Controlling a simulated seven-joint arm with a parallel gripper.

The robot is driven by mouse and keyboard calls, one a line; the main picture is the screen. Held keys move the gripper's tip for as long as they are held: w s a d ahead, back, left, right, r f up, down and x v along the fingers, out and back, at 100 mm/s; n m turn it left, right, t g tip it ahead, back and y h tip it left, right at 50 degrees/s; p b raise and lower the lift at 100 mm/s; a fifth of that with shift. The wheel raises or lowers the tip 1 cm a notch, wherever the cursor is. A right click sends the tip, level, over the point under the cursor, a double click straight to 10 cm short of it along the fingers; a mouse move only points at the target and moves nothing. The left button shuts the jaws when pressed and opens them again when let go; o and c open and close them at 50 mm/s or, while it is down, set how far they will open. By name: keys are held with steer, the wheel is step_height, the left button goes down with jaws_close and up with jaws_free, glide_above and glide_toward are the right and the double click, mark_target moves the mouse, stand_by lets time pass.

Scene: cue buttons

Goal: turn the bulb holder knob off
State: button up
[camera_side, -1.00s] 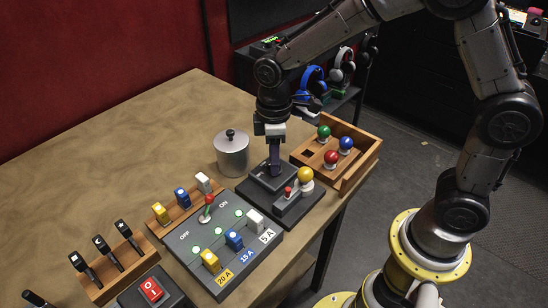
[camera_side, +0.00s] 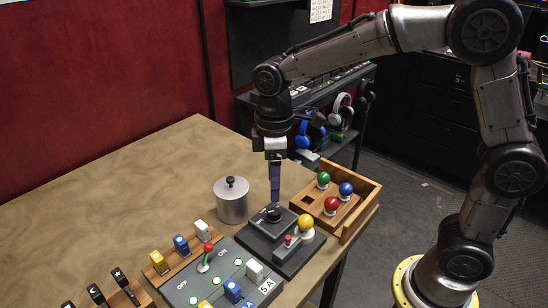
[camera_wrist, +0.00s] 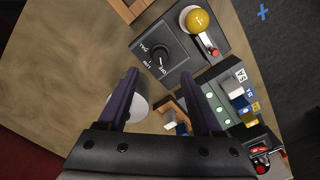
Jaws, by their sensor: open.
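The bulb holder (camera_side: 290,262) is a dark base with a round black knob (camera_side: 273,212), a yellow bulb (camera_side: 306,222) and a small red button. In the wrist view, the knob (camera_wrist: 161,53) has a pale mark toward its lower edge and small labels around it, too small to read surely. The yellow bulb (camera_wrist: 197,20) shows there too; I cannot tell if it is lit. My gripper (camera_side: 275,198) points down just above the knob, apart from it as far as I can tell. In the wrist view, my gripper (camera_wrist: 160,75) is open with nothing between its fingers.
A wooden box (camera_side: 361,210) with green, red and blue bulbs stands right. A metal canister (camera_side: 231,203) stands left. A fuse panel (camera_side: 190,288) with a red-tipped lever is in front, beside a fuse rack. Free table lies at back left.

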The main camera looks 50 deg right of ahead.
step_height(320, 180, up, 6)
steer(key=shift+r, duration=0.1)
stand_by(0.4)
steer(key=s+d+r+m+t, duration=0.3)
steer(key=s+d+r, duration=0.4)
steer(key=s, duration=0.3)
steer(key=s+d+f+m+t, duration=0.2)
steer(key=s+f+m, duration=0.4)
steer(key=s, duration=0.3)
steer(key=shift+s+f+t, duration=0.3)
steer(key=shift+f, duration=0.35)
